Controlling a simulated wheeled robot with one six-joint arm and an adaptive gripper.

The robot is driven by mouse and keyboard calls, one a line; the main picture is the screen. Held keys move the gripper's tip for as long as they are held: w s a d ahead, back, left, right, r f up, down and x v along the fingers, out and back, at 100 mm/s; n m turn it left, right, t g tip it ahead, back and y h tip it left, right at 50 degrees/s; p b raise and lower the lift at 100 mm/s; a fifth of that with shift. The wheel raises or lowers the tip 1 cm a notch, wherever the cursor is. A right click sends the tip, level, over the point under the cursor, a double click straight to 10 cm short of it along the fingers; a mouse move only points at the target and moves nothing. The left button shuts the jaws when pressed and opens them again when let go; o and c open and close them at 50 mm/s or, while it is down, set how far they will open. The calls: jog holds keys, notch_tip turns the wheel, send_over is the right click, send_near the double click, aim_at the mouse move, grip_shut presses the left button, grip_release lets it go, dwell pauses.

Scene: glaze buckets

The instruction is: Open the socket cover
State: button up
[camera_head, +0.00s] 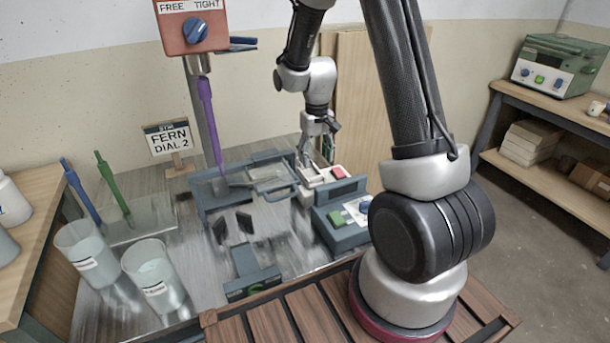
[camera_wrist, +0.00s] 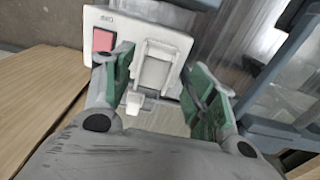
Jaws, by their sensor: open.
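The white socket panel (camera_head: 312,178) sits at the back right of the bench in the head view. In the wrist view the panel (camera_wrist: 100,22) has a red switch (camera_wrist: 103,40) at left and a pale socket cover (camera_wrist: 155,70) with a small tab (camera_wrist: 134,103) on its near edge. The cover seems to be down over the socket, but the angle leaves this unsure. My gripper (camera_head: 316,156) is above the panel. In the wrist view its green-padded fingers (camera_wrist: 160,80) are open on either side of the cover, with nothing held. The left finger partly hides the panel beside the red switch.
A blue-grey box with green and blue controls (camera_head: 345,233) stands right of the panel, close to my arm. A blue-grey frame with a clear lid (camera_head: 262,178) is left of it. A purple-handled mixer (camera_head: 208,120) hangs farther left. Two clear buckets (camera_head: 158,284) stand front left.

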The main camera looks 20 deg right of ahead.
aim_at(315, 177)
notch_tip(315, 177, down, 7)
jog(key=shift+f, duration=0.2)
grip_shut()
dwell(0.4)
